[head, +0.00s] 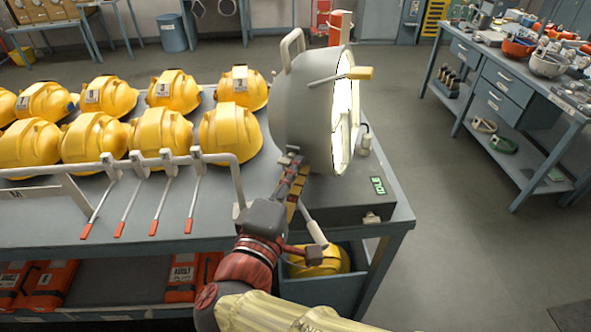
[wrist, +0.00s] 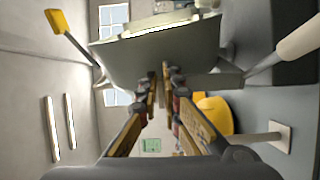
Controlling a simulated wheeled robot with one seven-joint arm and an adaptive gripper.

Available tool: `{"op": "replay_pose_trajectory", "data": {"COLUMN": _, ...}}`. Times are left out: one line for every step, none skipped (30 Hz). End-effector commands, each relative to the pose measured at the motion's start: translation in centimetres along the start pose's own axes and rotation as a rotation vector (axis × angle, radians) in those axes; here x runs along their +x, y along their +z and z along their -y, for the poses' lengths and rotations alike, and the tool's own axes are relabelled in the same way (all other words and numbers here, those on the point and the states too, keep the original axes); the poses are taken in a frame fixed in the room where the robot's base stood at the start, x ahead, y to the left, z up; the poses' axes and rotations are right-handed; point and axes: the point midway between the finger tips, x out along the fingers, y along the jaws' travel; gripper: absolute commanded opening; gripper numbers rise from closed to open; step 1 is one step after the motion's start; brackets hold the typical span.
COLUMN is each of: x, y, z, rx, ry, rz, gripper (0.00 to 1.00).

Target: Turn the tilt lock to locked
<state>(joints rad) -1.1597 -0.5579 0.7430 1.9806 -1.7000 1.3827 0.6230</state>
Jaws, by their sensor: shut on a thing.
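A big grey drum-shaped unit (head: 305,100) with a bright round face stands on the bench, tilted, with a yellow-tipped lever (head: 359,73) on its side; that lever also shows in the wrist view (wrist: 70,38). My gripper (head: 291,165) reaches up to the drum's lower edge. In the wrist view its fingers (wrist: 166,78) close on a small grey part under the drum, mostly hidden by the fingertips. I cannot tell whether this part is the tilt lock, or its setting. A pale-handled lever (head: 313,232) sticks out below the drum, beside my gripper; its handle shows in the wrist view (wrist: 300,38).
Yellow helmets (head: 160,135) stand in rows on the bench (head: 215,212) at left, behind a pale rail with several red-tipped levers (head: 119,230). A grey bin (head: 338,290) with a yellow helmet sits below. A small green display (head: 378,185) is right of the drum. Floor at right is clear.

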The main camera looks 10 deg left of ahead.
Motion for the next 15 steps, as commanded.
{"op": "replay_pose_trajectory", "data": {"x": 0.00, "y": 0.03, "z": 0.09, "rx": 0.000, "ry": -0.001, "rz": 0.001, "gripper": 0.00}}
{"op": "replay_pose_trajectory", "data": {"x": 0.00, "y": 0.03, "z": 0.09, "rx": 0.000, "ry": -0.001, "rz": 0.001, "gripper": 0.07}}
{"op": "replay_pose_trajectory", "data": {"x": 0.00, "y": 0.03, "z": 0.09, "rx": 0.000, "ry": -0.001, "rz": 0.001, "gripper": 0.09}}
{"op": "replay_pose_trajectory", "data": {"x": 0.00, "y": 0.03, "z": 0.09, "rx": -0.001, "ry": -0.001, "rz": 0.001, "gripper": 0.11}}
{"op": "replay_pose_trajectory", "data": {"x": 0.00, "y": 0.03, "z": 0.09, "rx": -0.001, "ry": -0.001, "rz": 0.001, "gripper": 0.13}}
{"op": "replay_pose_trajectory", "data": {"x": 0.00, "y": 0.02, "z": 0.08, "rx": -0.001, "ry": -0.001, "rz": 0.001, "gripper": 0.15}}
{"op": "replay_pose_trajectory", "data": {"x": 0.00, "y": 0.02, "z": 0.08, "rx": -0.001, "ry": -0.001, "rz": 0.001, "gripper": 0.17}}
{"op": "replay_pose_trajectory", "data": {"x": 0.00, "y": 0.02, "z": 0.08, "rx": -0.001, "ry": -0.001, "rz": 0.001, "gripper": 0.18}}
{"op": "replay_pose_trajectory", "data": {"x": 0.00, "y": 0.02, "z": 0.07, "rx": -0.001, "ry": -0.001, "rz": 0.000, "gripper": 0.21}}
{"op": "replay_pose_trajectory", "data": {"x": 0.00, "y": 0.01, "z": 0.06, "rx": -0.001, "ry": -0.001, "rz": 0.000, "gripper": 0.22}}
{"op": "replay_pose_trajectory", "data": {"x": 0.00, "y": 0.01, "z": 0.06, "rx": -0.001, "ry": 0.000, "rz": 0.000, "gripper": 0.24}}
{"op": "replay_pose_trajectory", "data": {"x": 0.00, "y": 0.01, "z": 0.06, "rx": -0.001, "ry": 0.000, "rz": 0.000, "gripper": 0.25}}
{"op": "replay_pose_trajectory", "data": {"x": 0.00, "y": 0.01, "z": 0.05, "rx": -0.001, "ry": 0.000, "rz": 0.000, "gripper": 0.25}}
{"op": "replay_pose_trajectory", "data": {"x": 0.00, "y": 0.01, "z": 0.05, "rx": -0.001, "ry": 0.000, "rz": 0.000, "gripper": 0.25}}
{"op": "replay_pose_trajectory", "data": {"x": 0.00, "y": 0.01, "z": 0.05, "rx": -0.001, "ry": 0.000, "rz": 0.000, "gripper": 0.25}}
